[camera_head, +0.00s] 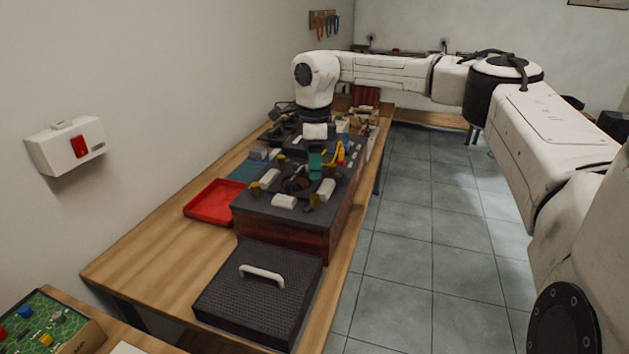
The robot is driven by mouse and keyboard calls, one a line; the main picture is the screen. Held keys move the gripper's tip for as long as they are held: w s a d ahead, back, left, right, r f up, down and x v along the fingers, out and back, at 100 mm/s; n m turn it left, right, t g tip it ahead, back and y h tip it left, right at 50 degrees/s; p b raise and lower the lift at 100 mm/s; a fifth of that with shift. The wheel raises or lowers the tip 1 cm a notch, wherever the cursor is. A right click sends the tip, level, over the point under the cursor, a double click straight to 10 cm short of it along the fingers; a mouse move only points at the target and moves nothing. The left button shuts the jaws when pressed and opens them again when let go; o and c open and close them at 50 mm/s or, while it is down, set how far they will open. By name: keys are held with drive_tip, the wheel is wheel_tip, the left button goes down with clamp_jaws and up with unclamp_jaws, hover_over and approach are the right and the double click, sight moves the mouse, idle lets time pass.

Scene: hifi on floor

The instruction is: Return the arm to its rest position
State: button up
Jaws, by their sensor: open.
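My white arm comes in from the right edge, bends at a black-banded elbow and reaches left across the picture over the wooden workbench (160,262). Its wrist turns down above the far part of the bench. My gripper (315,115) is at the lower end of the wrist, pointing down, small and dark against the clutter. It is open, and I see nothing held in it. Its fingertips are hard to make out, and I cannot tell how far they are above the things below.
Below the wrist stands a dark-topped box (320,234) with white blocks, brassy knobs and a teal cylinder (315,163). A red tray (213,201) and a black ribbed case (258,294) are nearby. A white wall box (66,146) hangs left. Tiled floor right is clear.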

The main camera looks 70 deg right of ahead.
wheel_tip(320, 180, up, 2)
idle(0.8)
